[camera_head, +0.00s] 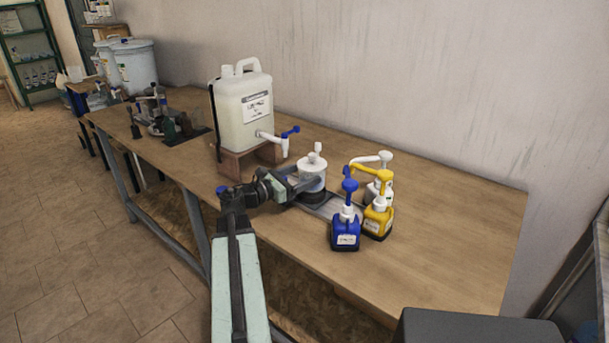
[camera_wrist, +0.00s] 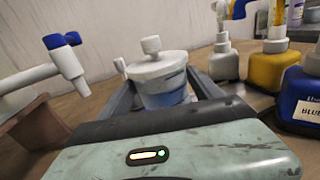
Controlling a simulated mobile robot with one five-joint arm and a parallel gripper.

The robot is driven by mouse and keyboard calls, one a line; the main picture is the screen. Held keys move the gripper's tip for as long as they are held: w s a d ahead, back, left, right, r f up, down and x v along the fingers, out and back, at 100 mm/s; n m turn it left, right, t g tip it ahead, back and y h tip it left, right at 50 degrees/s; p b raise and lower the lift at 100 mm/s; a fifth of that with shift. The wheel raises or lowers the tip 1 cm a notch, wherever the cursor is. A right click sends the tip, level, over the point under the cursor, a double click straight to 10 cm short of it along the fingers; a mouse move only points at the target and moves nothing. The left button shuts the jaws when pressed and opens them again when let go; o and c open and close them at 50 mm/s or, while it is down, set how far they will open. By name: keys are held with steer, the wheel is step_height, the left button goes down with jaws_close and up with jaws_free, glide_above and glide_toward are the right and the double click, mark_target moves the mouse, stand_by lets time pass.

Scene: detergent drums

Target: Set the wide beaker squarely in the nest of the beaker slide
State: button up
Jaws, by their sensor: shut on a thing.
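The wide beaker (camera_head: 312,178), pale and see-through with a white knobbed top, stands about upright over the beaker slide (camera_head: 345,210), a grey rail on the bench. A dark round part shows right under the beaker; I cannot tell whether the beaker rests squarely in the nest or a little above it. My gripper (camera_head: 308,184) reaches in from the left and is shut on the beaker. In the wrist view the beaker (camera_wrist: 162,85) sits between the two grey fingers, with bluish contents. The fingers and gripper body hide its lower part and the nest.
A large canister (camera_head: 243,110) with a blue-handled tap (camera_head: 280,135) stands on a wooden block behind and left. Blue (camera_head: 345,232), yellow (camera_head: 377,218) and white (camera_head: 384,165) pump bottles stand close on the right. The bench's right end is clear.

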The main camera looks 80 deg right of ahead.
steer(key=shift+d+f, duration=0.15)
steer(key=shift+f, duration=0.15)
stand_by(0.4)
steer(key=shift+a+f+b, duration=0.2)
steer(key=shift+f+b, duration=0.15)
steer(key=shift+b, duration=0.25)
steer(key=shift+s+f, duration=0.1)
steer(key=shift+f, duration=0.15)
steer(key=shift+f+b, duration=0.8)
steer(key=shift+b, duration=0.25)
steer(key=o, duration=2.1)
